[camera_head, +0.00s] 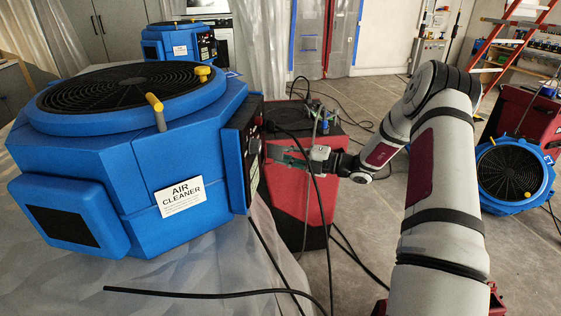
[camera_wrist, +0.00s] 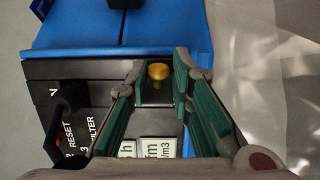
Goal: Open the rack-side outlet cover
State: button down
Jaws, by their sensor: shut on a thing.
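The blue air cleaner (camera_head: 140,160) stands on a covered surface at the left, with a black control panel (camera_head: 240,150) on its right side. My gripper (camera_head: 273,153) reaches this panel from the right. In the wrist view, my gripper (camera_wrist: 160,78) has its green-padded fingers shut on a small brass-coloured knob (camera_wrist: 158,71) at the panel's edge near the blue body. The knob shows between the fingertips; its contact with each pad is hard to see. No part is labelled as the outlet cover, and I cannot tell whether the knob belongs to it.
The panel also carries a black rounded part (camera_wrist: 72,95), RESET and FILTER lettering, and pale displays (camera_wrist: 158,148). Black cables hang beside the panel. A red cabinet (camera_head: 300,190) stands just behind my gripper. Another blue fan unit (camera_head: 512,172) stands on the floor at right.

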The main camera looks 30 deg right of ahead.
aim_at(279, 146)
jog(key=shift+w+d+r+n+g+y+b, duration=0.1)
jog(key=shift+w+n+g+y+b, duration=0.8)
jog(key=shift+n+g+b, duration=1)
jog(key=shift+w+d+r+n+g+y+b, duration=0.1)
jog(key=shift+w+n+g+y+b, duration=0.75)
jog(key=shift+g+b, duration=1.7)
jog(key=shift+w+n+g+y+b, duration=0.45)
jog(key=shift+n+g+y+b, duration=1.05)
jog(key=shift+b, duration=1.2)
jog(key=shift+n+g+h, duration=0.25)
jog(key=shift+n+g, duration=0.1)
jog(key=shift+g, duration=0.1)
jog(key=shift+r, duration=0.1)
jog(key=c, duration=1.5)
grip_release()
